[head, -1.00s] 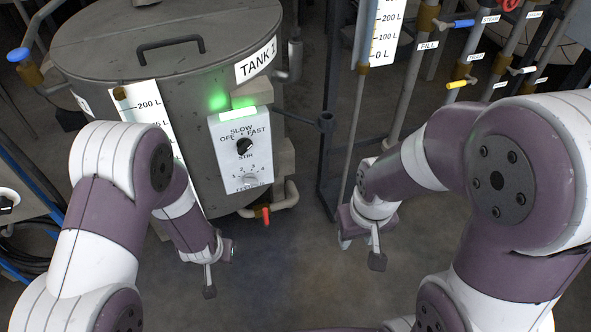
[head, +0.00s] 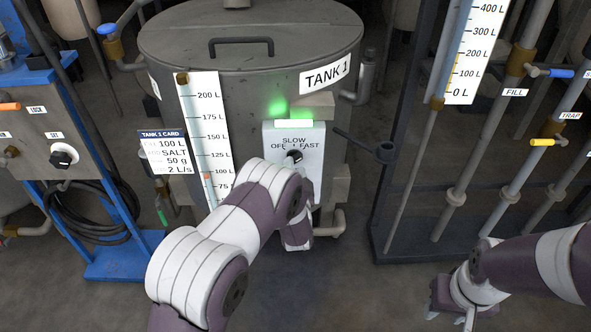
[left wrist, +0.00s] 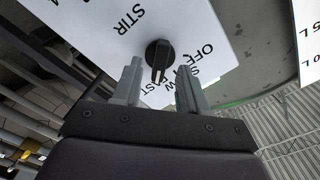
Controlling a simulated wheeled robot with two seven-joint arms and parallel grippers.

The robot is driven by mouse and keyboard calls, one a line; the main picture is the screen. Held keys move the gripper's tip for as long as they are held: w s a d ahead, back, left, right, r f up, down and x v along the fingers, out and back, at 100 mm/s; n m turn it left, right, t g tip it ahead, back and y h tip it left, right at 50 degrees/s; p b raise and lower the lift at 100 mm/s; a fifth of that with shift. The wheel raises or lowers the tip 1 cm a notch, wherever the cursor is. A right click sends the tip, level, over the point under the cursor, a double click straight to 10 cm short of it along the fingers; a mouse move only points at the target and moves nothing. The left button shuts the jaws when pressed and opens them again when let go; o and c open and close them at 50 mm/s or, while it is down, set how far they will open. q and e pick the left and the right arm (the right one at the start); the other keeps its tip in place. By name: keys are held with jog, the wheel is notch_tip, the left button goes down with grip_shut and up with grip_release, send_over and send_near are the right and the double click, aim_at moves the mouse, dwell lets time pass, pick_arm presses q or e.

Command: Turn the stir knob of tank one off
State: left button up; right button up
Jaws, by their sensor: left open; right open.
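The stir knob (head: 295,157) is a black dial on the white control panel (head: 307,136) of tank one (head: 245,75). SLOW is printed above it, OFF to its left and FAST to its right. In the left wrist view the knob (left wrist: 158,54) has its pointer toward the FAST lettering. My left gripper (left wrist: 161,84) is open, its two fingers on either side of the knob's pointer end in that view; I cannot tell whether they touch. My right gripper (head: 450,305) is open and empty, low at right.
A green-lit strip (head: 294,123) glows atop the panel. A level gauge (head: 205,130) and tank card (head: 161,152) stand left of it. A blue-framed console (head: 45,125) is further left. Pipes with valves (head: 515,75) fill the right. Floor is clear between the tank and my right gripper.

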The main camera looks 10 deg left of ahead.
pick_arm(q)
jog(key=shift+x, duration=0.8)
jog(key=shift+c, duration=0.3)
grip_shut()
